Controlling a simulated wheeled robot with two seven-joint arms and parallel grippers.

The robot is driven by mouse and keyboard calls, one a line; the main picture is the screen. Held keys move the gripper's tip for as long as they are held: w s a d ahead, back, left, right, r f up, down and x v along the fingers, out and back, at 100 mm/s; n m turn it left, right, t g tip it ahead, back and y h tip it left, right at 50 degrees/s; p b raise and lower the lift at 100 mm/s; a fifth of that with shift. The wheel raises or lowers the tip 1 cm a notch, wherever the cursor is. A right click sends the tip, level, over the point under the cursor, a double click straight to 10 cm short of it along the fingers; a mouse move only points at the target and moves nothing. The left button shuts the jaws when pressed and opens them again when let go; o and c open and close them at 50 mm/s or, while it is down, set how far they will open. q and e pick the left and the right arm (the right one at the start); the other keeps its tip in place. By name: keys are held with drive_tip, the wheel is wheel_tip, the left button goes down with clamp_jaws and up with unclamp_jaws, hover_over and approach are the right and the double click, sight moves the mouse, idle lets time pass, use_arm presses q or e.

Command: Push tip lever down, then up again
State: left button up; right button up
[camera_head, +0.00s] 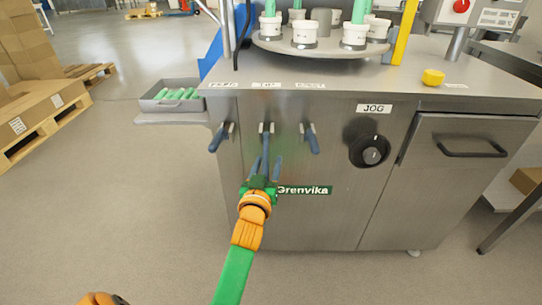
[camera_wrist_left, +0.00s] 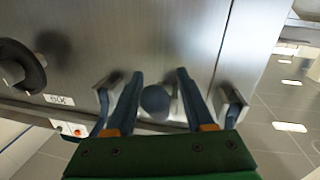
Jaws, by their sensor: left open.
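Three blue-handled levers sit on the front of the steel machine: a left lever (camera_head: 219,137), a middle lever (camera_head: 266,132) and a right lever (camera_head: 311,138). The small labels above them are too blurred to read surely, so I cannot tell which is marked tip. My left gripper (camera_head: 267,168) is open just below and in front of the middle lever. In the left wrist view, the middle lever's round blue end (camera_wrist_left: 155,98) shows between the two open fingers (camera_wrist_left: 158,85), with a gap on each side. My right gripper is not in view.
A black JOG dial (camera_head: 370,150) and a cabinet door handle (camera_head: 471,149) are to the right. A tray of green tubes (camera_head: 160,97) juts out at the left. The turntable (camera_head: 300,46) with white cups stands on top. The floor in front is clear.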

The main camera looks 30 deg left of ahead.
use_arm(q)
drive_tip(key=shift+w+a, duration=0.1)
drive_tip(key=shift+w, duration=0.1)
drive_tip(key=shift+s+r, duration=0.1)
drive_tip(key=shift+s, duration=0.1)
drive_tip(key=shift+s+d+r, duration=0.2)
drive_tip(key=shift+d, duration=0.05)
drive_tip(key=shift+c, duration=1)
clamp_jaws()
drive_tip(key=shift+f, duration=0.15)
